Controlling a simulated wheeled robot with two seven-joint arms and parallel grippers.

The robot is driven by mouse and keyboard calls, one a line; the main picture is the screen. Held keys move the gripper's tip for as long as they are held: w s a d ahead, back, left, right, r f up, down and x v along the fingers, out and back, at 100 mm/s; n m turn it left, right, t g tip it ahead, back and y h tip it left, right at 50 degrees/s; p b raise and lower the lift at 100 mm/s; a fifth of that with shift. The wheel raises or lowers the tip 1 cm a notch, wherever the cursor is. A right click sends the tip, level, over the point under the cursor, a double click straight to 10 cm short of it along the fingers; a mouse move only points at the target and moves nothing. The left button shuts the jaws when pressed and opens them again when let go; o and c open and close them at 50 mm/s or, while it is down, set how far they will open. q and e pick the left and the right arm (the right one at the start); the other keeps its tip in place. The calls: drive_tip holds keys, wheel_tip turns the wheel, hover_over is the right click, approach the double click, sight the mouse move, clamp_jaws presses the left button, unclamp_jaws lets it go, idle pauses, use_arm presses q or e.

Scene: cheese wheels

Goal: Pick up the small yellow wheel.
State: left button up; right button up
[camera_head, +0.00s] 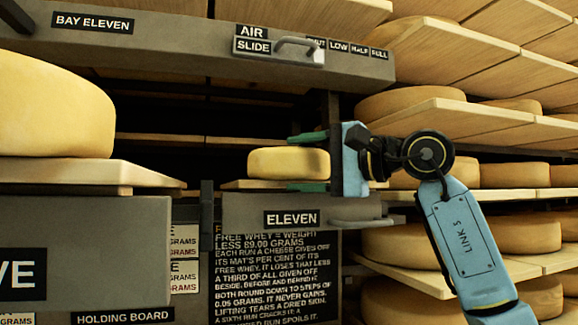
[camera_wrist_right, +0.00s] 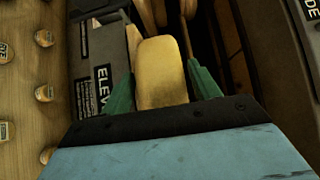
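The small yellow wheel (camera_head: 280,163) sits on a short wooden board (camera_head: 245,184) in the bay, above the sign marked ELEVEN. My right gripper (camera_head: 300,162) reaches in from the right. Its two green fingers are apart, one above the wheel and one low beside the board. A gap shows above the wheel, so the gripper is open around its right end. In the right wrist view the wheel (camera_wrist_right: 160,75) lies between the green fingers, close to both; contact there is unclear. My left gripper is not in view.
A grey beam with an AIR SLIDE handle (camera_head: 300,50) crosses above. A larger yellow wheel (camera_head: 50,110) rests on a board at left. Shelves (camera_head: 460,115) of wheels fill the right. A grey lip (camera_head: 360,222) and a dark text panel (camera_head: 275,270) lie below.

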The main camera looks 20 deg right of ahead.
drive_tip(key=c, duration=1.2)
drive_tip(key=shift+r, duration=0.15)
clamp_jaws()
drive_tip(key=shift+r, duration=0.2)
